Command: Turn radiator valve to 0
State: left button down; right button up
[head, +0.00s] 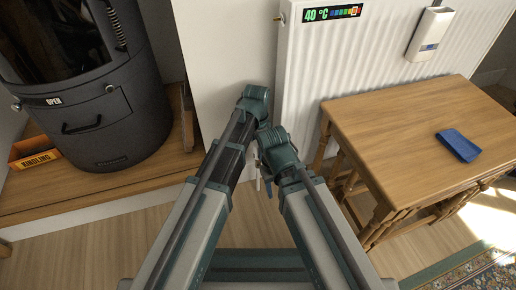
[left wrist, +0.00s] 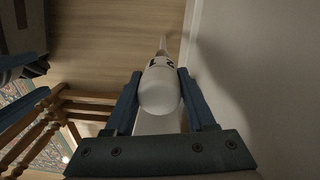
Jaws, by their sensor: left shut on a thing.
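The radiator valve (left wrist: 160,90) is a white rounded head with small dark marks near its far end; I cannot read its setting. In the left wrist view my left gripper (left wrist: 158,100) has one blue finger on each side of the valve and is shut on it. In the head view my left gripper (head: 264,180) is low by the left end of the white radiator (head: 380,60), mostly hidden by my arms. The valve cannot be made out clearly there. Blue and dark parts at the left wrist view's left edge may be my right gripper; its jaws are unclear.
A display (head: 332,13) on the radiator reads 40 °C. A dark stove (head: 90,90) and a kindling box (head: 35,152) are at left. Bare floor (head: 90,235) lies at lower left.

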dwell(0.4)
pick_arm(q)
jog(key=shift+c, duration=1.2)
grip_release()
jog(key=shift+r, duration=0.15)
notch_tip(320, 180, up, 14)
jog(key=p, duration=1.3)
jog(key=shift+w+a+f+p, duration=0.15)
jog(key=shift+w+f+p, duration=0.1)
jog(key=shift+p, duration=0.15)
